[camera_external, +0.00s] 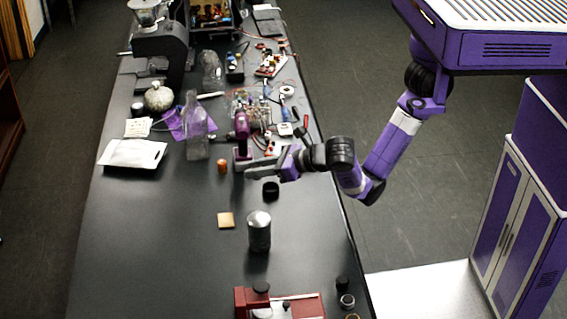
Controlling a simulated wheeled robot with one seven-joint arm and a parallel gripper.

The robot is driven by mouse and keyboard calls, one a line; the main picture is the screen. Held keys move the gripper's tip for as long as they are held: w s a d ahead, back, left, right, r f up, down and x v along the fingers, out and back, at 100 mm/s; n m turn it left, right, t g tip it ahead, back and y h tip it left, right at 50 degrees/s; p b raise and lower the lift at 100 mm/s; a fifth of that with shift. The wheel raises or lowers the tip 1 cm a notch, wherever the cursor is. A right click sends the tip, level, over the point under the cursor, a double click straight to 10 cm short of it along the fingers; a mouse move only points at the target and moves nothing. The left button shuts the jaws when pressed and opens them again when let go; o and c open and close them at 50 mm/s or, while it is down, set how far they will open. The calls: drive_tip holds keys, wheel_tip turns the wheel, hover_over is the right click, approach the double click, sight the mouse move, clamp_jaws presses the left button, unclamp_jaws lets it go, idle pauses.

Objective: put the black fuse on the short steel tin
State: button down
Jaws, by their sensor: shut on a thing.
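My gripper (250,171) reaches in from the right over the middle of the table, its fingers pointing left. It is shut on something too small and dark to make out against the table. I cannot pick out the black fuse for certain. A short black cylinder (271,191) shows just below the gripper in the picture. A silver steel tin (259,231) stands upright nearer the camera, apart from the gripper. A much smaller, shorter silver tin (347,301) is at the near right edge. I cannot tell for certain which is the short steel tin.
An orange cylinder (222,166) stands left of the fingertips, and a purple drill-like tool (241,135) behind them. A clear bottle (196,128) and white tray (133,154) are further left. A tan square (226,220) and red device (280,304) are nearer. The near-left tabletop is clear.

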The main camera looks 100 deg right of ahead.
sight(259, 218)
wheel_tip(259, 218, down, 15)
drive_tip(key=shift+f, duration=0.15)
idle(0.4)
drive_tip(key=shift+f, duration=0.1)
drive_tip(key=c, duration=1.1)
unclamp_jaws()
drive_tip(key=shift+c, duration=0.2)
drive_tip(key=v, duration=1.2)
